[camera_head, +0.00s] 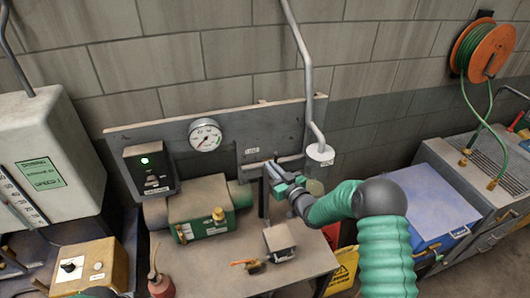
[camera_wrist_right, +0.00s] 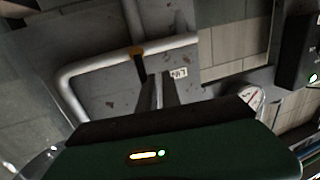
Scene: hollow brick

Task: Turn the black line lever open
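In the right wrist view, a short black lever (camera_wrist_right: 141,69) hangs from an orange valve fitting (camera_wrist_right: 137,51) on a pale pipe (camera_wrist_right: 98,66). A small white label (camera_wrist_right: 180,72) is beside it. My right gripper (camera_wrist_right: 161,76) points at the pipe, its grey fingers just right of the lever and close together with a thin pale strip between them. I cannot tell whether they touch the lever. In the head view my right gripper (camera_head: 270,171) is at the pipe below the line label (camera_head: 252,151). The lever is not distinct there.
A panel (camera_head: 262,125) carries a round gauge (camera_head: 205,135) and a black box (camera_head: 150,167) with a green light. A green pump (camera_head: 203,214) and a small grey block (camera_head: 279,241) stand on the bench. A vertical pipe (camera_head: 306,80) runs near my gripper.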

